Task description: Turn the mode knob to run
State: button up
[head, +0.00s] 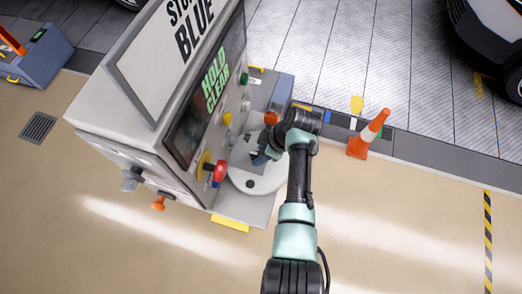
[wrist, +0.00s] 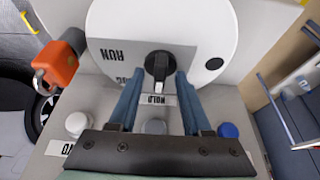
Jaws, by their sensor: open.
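The black mode knob (wrist: 158,66) shows in the wrist view on a grey plate. Its white pointer mark faces down in the picture, towards the HOLD label (wrist: 156,100). The RUN label (wrist: 122,54) is upside down, above and left of the knob. My gripper (wrist: 158,78) is open, with one blue finger on each side of the knob; I cannot tell whether either finger touches it. In the head view my gripper (head: 263,157) is over the white disc beside the machine, and the knob is hidden there.
The machine's screen (head: 212,85) reads HOLD CLEAR. A red button (head: 219,172) sticks out near my gripper. An orange fitting (wrist: 58,64) is left of the disc (wrist: 205,25). White and blue caps (wrist: 229,130) flank my fingers. An orange cone (head: 368,135) stands to the right.

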grip_shut()
dwell(1.4)
